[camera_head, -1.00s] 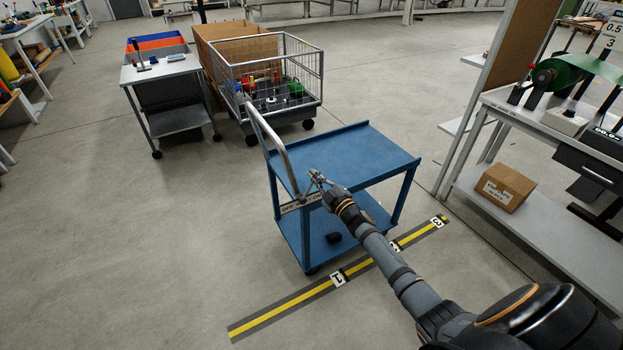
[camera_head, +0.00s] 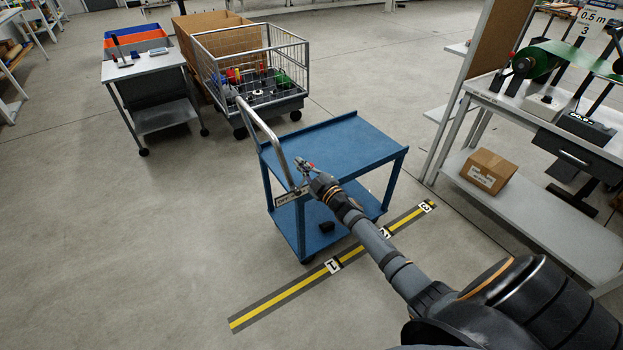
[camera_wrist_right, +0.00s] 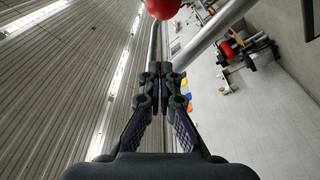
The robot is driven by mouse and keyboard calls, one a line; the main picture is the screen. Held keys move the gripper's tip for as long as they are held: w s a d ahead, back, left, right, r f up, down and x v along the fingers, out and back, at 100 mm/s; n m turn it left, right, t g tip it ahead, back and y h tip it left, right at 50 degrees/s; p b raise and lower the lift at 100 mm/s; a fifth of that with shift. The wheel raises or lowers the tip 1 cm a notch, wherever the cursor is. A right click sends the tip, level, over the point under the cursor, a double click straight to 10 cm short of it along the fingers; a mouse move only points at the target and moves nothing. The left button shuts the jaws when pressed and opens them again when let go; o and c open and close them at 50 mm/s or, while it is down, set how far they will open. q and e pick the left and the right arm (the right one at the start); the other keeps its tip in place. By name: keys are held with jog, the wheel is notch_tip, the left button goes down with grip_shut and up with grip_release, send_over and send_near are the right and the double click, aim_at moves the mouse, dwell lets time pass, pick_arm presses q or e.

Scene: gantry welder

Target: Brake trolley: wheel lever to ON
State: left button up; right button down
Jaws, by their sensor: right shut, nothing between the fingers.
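The blue trolley (camera_head: 340,143) stands in the middle of the head view, with a bent grey push handle (camera_head: 268,130) on its left side. A pale label plate (camera_head: 288,198) sits low at the handle's near end; its right end is partly behind my right gripper. My right gripper (camera_head: 303,166) is shut and empty, just above the plate beside the handle. A red ball knob (camera_wrist_right: 163,8), apparently the wheel lever's, is cut by the top edge of the wrist view, just beyond the closed fingertips (camera_wrist_right: 161,72). The lever's position cannot be made out. My left gripper is not in view.
A wire cart (camera_head: 262,70) and a grey side table (camera_head: 150,72) stand behind the trolley. A workbench (camera_head: 540,120) with a carton (camera_head: 487,171) on its lower shelf is at the right. A yellow-black floor strip (camera_head: 290,291) runs in front. Floor at left is clear.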

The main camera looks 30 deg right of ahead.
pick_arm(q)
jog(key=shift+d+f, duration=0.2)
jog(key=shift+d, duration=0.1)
pick_arm(e)
jog(key=s+d+f, duration=0.1)
jog(key=s, duration=0.8)
jog(key=shift+d+f, duration=0.25)
jog(key=shift+d, duration=0.1)
